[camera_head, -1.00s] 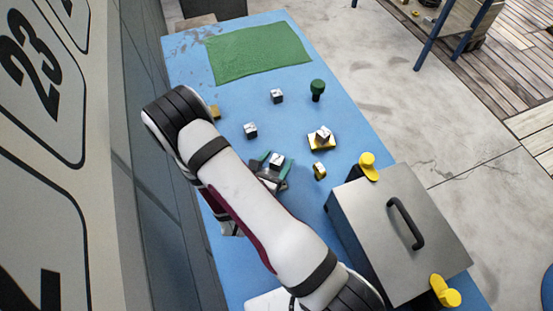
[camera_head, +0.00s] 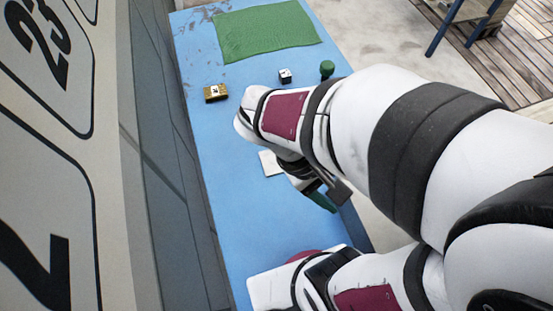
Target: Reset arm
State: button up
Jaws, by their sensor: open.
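My arm fills the right and lower right of the view. My gripper (camera_head: 328,197), with green fingertips, hangs above the right side of the blue table (camera_head: 215,155). It is open, and nothing shows between its fingers, though my wrist partly hides them. A small black-and-white cube (camera_head: 285,76) stands on the table beyond my arm, apart from the gripper. A dark green knob-shaped piece (camera_head: 327,69) stands to its right, just past the arm's edge.
A green mat (camera_head: 268,30) lies at the table's far end. A brass block (camera_head: 215,93) with a pale marked face sits near the left edge. A white flat piece (camera_head: 270,163) lies mid-table, partly behind my wrist.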

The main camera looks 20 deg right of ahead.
jog(key=a+r+m+t+y, duration=0.3)
jog(key=a+m+y, duration=0.4)
jog(key=a, duration=0.4)
jog(key=shift+s+a+y, duration=0.2)
jog(key=shift+s+y, duration=0.05)
jog(key=shift+y, duration=0.15)
jog(key=shift+r, duration=0.1)
jog(key=o, duration=0.5)
jog(key=w+d+r, duration=0.1)
jog(key=w, duration=0.2)
jog(key=w+d+r+n, duration=0.1)
jog(key=w, duration=0.3)
jog(key=w+d+r+n, duration=0.1)
jog(key=w, duration=0.3)
jog(key=shift+w+d+r+h, duration=0.15)
jog(key=shift+d+r+h, duration=0.15)
jog(key=shift+h, duration=0.1)
jog(key=w+d+n+h, duration=0.1)
jog(key=w+d+n, duration=0.3)
jog(key=w, duration=0.8)
jog(key=shift+m, duration=0.3)
jog(key=f, duration=0.3)
jog(key=d+f, duration=0.1)
jog(key=f, duration=0.6)
jog(key=shift+d+f, duration=0.1)
jog(key=shift+d, duration=0.2)
